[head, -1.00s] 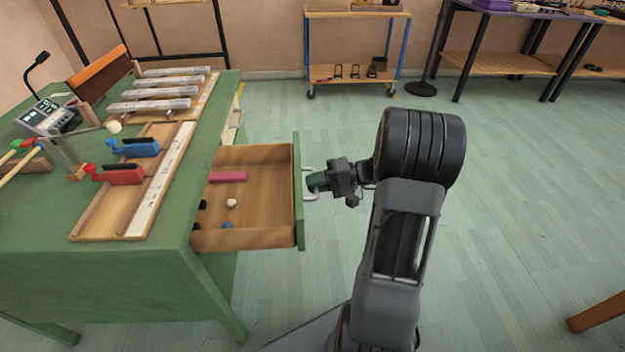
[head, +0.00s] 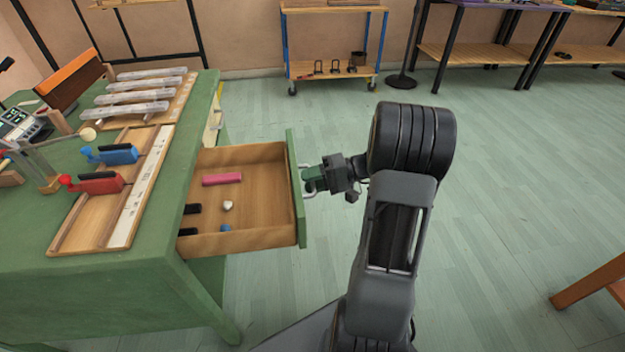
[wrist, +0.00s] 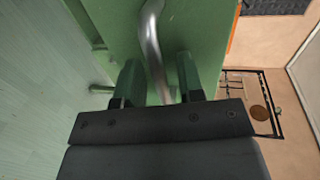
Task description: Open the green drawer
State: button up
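The green drawer (head: 297,190) stands well out from the right side of the green table (head: 60,285). Its wooden inside shows a pink block (head: 222,179), a white piece (head: 227,206), a blue piece (head: 225,228) and dark pieces. My gripper (head: 315,179) is at the metal handle on the drawer's outer face. In the wrist view the handle (wrist: 153,45) runs between the two fingers (wrist: 160,80), with gaps visible on both sides. The fingers are apart, around the handle rather than clamped on it. Their exact contact with the handle cannot be seen.
The tabletop holds metal bars (head: 140,94), a blue clamp (head: 112,154) and a red clamp (head: 97,183). A wheeled cart (head: 333,45) stands at the back wall. A wooden piece (head: 595,283) juts in at lower right. The floor right of my arm is clear.

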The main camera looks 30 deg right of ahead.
jog(key=shift+d, duration=0.1)
jog(key=shift+d+r, duration=0.15)
jog(key=shift+d, duration=0.05)
jog(key=p+v, duration=0.3)
jog(key=v, duration=1)
jog(key=shift+s+d, duration=0.1)
jog(key=s+a+r+n+g+h+p, duration=0.1)
jog(key=s+a+r+n+h+p, duration=0.1)
jog(key=a+r+h+p, duration=0.5)
jog(key=s+a+r+n+h+p, duration=0.2)
jog(key=s+a+r+h+p, duration=0.3)
jog(key=a+r+p, duration=1)
notch_tip(320, 180, up, 11)
jog(key=h+p, duration=0.2)
jog(key=p, duration=0.5)
jog(key=shift+s+a+f+g+h, duration=0.2)
jog(key=shift+a+g+h, duration=0.1)
jog(key=shift+g, duration=0.1)
